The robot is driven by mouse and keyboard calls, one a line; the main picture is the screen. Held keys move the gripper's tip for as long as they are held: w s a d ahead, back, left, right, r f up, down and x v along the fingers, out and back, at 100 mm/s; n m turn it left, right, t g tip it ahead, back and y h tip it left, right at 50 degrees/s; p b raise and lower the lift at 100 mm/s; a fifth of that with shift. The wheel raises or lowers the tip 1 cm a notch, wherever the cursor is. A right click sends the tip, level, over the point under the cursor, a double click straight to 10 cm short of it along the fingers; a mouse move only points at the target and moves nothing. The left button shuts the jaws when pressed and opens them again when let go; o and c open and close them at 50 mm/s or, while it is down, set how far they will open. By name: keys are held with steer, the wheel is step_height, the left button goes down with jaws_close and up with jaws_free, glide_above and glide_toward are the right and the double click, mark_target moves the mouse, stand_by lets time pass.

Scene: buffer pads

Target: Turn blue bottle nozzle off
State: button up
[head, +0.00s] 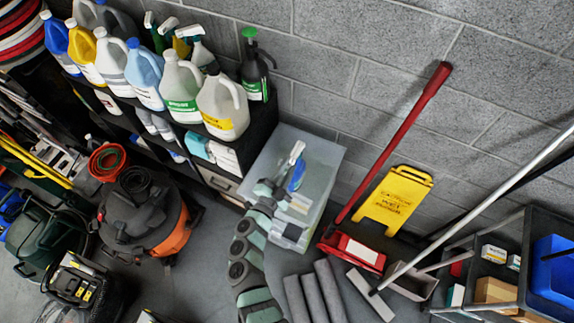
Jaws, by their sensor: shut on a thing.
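The blue bottle (297,177) is small in the head view, over the clear plastic bin at the centre. Its white nozzle (297,150) points up and is tilted slightly. My gripper (284,189) is at the bottle's lower left side and is shut on the blue bottle. The fingers are small and partly merge with the bottle, so their exact contact is hard to make out. The nozzle's on or off setting is too small to read.
The clear bin (325,150) stands beside a black shelf (262,125) crowded with jugs and spray bottles. A red-handled mop (395,140) and a yellow floor sign (395,198) are to the right. Grey rolls (316,292) lie in front. An orange-black vacuum (150,215) stands left.

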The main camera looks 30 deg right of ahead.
steer(key=shift+n+p, duration=1.5)
steer(key=shift+p, duration=0.3)
steer(key=n, duration=0.2)
steer(key=shift+d+n, duration=0.1)
steer(key=shift+n, duration=0.2)
steer(key=n, duration=0.3)
steer(key=o, duration=0.7)
steer(key=shift+s+a, duration=0.1)
steer(key=shift+a, duration=0.1)
steer(key=v, duration=0.6)
steer(key=shift+s+a, duration=0.2)
steer(key=shift+a, duration=0.1)
